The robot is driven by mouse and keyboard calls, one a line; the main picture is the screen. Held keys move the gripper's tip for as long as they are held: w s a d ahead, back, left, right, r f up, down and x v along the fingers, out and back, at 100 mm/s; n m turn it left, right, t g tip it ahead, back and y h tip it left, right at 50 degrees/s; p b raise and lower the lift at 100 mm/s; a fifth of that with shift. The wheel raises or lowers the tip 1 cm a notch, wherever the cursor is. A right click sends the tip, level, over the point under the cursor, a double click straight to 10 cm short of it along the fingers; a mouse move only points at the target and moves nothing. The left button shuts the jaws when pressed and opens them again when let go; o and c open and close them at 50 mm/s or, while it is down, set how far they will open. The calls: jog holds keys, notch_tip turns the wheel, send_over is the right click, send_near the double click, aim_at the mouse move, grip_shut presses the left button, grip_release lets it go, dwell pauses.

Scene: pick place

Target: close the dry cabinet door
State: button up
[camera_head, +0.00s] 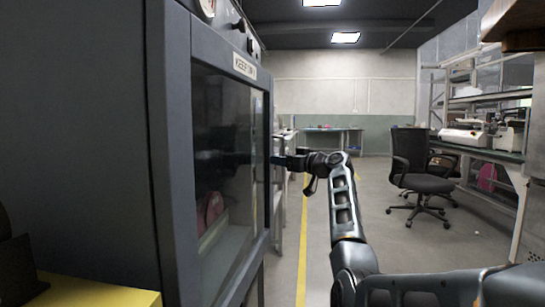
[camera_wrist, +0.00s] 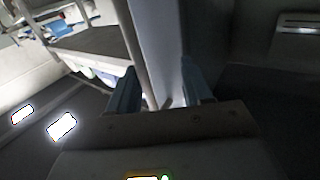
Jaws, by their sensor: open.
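The dry cabinet (camera_head: 170,120) stands close on the left in the head view. Its door has a dark frame and a glass pane (camera_head: 225,150), through which a red round thing shows. The door looks close to flush with the cabinet front; I cannot tell whether it is fully shut. My gripper (camera_head: 276,160) is at the door's far upright edge, about halfway up. In the wrist view my gripper (camera_wrist: 160,95) has its two bluish fingers apart, with a pale upright strip (camera_wrist: 157,45) beyond and between them. Contact with the door cannot be made out.
A black office chair (camera_head: 422,175) stands right of my arm. A workbench with shelves (camera_head: 480,150) lines the right side. A yellow surface (camera_head: 90,292) is at the lower left. The floor (camera_head: 320,210) along the yellow line is clear.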

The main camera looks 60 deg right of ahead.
jog(key=shift+o, duration=0.3)
jog(key=shift+s+a, duration=0.45)
jog(key=shift+s, duration=0.1)
jog(key=shift+o, duration=0.8)
jog(key=shift+a+r, duration=0.1)
jog(key=shift+s, duration=0.15)
jog(key=shift+s+d, duration=0.5)
jog(key=shift+s, duration=0.25)
jog(key=shift+c, duration=1.1)
jog(key=s+d, duration=0.3)
jog(key=s, duration=0.4)
jog(key=shift+d+b, duration=0.25)
jog(key=shift+b, duration=0.1)
